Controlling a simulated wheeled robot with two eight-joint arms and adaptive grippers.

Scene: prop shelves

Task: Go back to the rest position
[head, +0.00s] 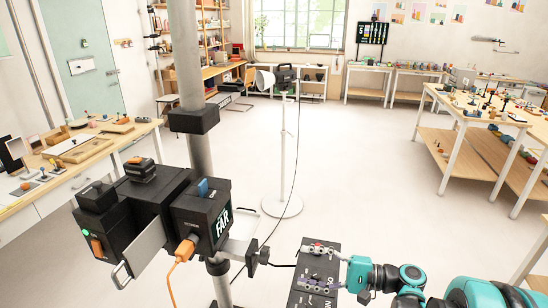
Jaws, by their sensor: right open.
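My right gripper (342,271) is at the lower middle, at the end of my teal and black arm that comes in from the right. Its jaws are open and face left, at the right edge of a dark switch panel (316,268) in this view. I cannot tell whether they touch the panel. No object shows held in them. My left gripper is not in view.
A black box marked FAR (201,219) with an orange plug hangs on a grey pole (188,60). A white lamp stand (282,150) stands behind. Cluttered tables flank the room, left (147,127) and right (455,105). The middle floor is open.

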